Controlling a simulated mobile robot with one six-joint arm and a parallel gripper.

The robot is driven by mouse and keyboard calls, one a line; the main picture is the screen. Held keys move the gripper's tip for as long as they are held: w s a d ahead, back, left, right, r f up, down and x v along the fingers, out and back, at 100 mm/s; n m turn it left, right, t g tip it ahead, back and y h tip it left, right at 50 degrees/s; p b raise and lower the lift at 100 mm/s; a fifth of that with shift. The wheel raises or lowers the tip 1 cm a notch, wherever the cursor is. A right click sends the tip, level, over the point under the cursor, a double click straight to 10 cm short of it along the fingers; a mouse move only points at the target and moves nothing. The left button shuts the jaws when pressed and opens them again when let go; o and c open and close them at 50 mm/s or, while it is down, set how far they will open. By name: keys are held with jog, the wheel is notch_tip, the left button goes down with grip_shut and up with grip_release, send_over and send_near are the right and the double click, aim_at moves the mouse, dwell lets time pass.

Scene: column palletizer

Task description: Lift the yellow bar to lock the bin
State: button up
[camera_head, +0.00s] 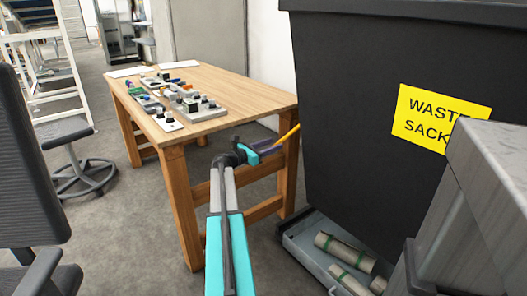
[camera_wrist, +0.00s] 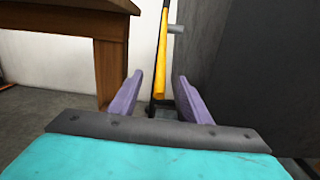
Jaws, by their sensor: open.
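The yellow bar (camera_wrist: 161,60) stands out along the side of the bin in the wrist view, running down from the top edge toward the space between my fingers. In the head view its yellow end (camera_head: 289,133) shows just past my gripper (camera_head: 268,148). My gripper also shows in the wrist view (camera_wrist: 158,97), with its two purple fingers apart, one on each side of the bar's line. I cannot tell whether they touch it. The large dark bin (camera_head: 350,110) fills the right of the head view and carries a yellow "WASTE SACK" label (camera_head: 438,117).
A wooden table (camera_head: 240,88) with several small parts stands left of the bin, its leg close to my gripper. A grey tray (camera_head: 300,243) with rolled sacks lies under the bin. A grey box (camera_head: 480,200) is at the right, an office chair (camera_head: 30,160) at the left.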

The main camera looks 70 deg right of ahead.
aim_at(279, 142)
jog(key=shift+p+x, duration=0.6)
jog(key=shift+x, duration=1.75)
jog(key=shift+w, duration=0.1)
jog(key=c, duration=1)
jog(key=shift+c, duration=0.2)
